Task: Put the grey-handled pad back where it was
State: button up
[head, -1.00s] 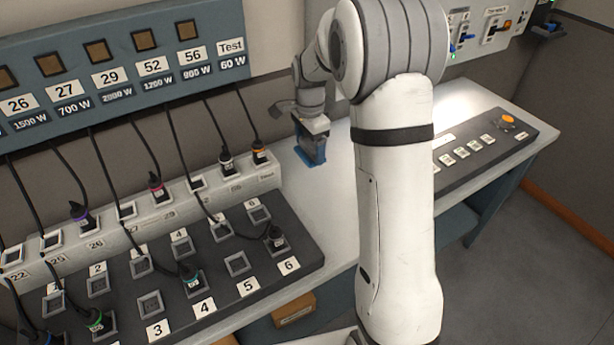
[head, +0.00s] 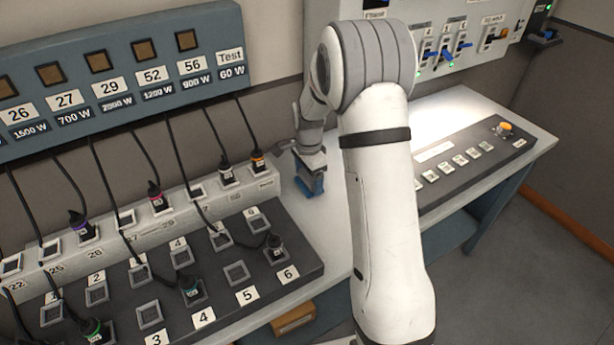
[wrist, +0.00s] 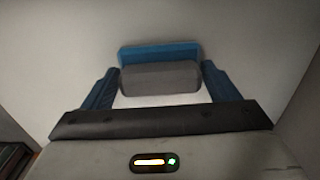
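The grey-handled pad (wrist: 160,78) shows in the wrist view as a grey block handle in front of a blue pad face. My gripper (wrist: 161,72) has its two blue fingers against both ends of the grey handle, so it is shut on it. In the head view my gripper (head: 310,172) points down over the white desk top, right of the plug strip, with blue at its lower end. I cannot tell whether the pad touches the desk.
The white plug strip (head: 140,215) and numbered socket board (head: 215,290) with hanging cables lie left. A dark control panel (head: 465,165) lies on the desk right of my arm. A wall box with blue-handled faders (head: 445,45) is behind.

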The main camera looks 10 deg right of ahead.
aim_at(308, 175)
jog(key=o, duration=0.4)
notch_tip(308, 175, up, 12)
jog(key=s+r+n+t, duration=0.1)
jog(key=s+n, duration=0.3)
jog(key=s, duration=0.5)
jog(key=s+r+n, duration=0.2)
jog(key=s+n, duration=0.3)
jog(key=s, duration=0.5)
jog(key=s+r+n+t, duration=0.1)
jog(key=s+r+n, duration=0.1)
jog(key=s+n, duration=0.3)
jog(key=shift+s+t, duration=0.3)
jog(key=shift+s, duration=1.95)
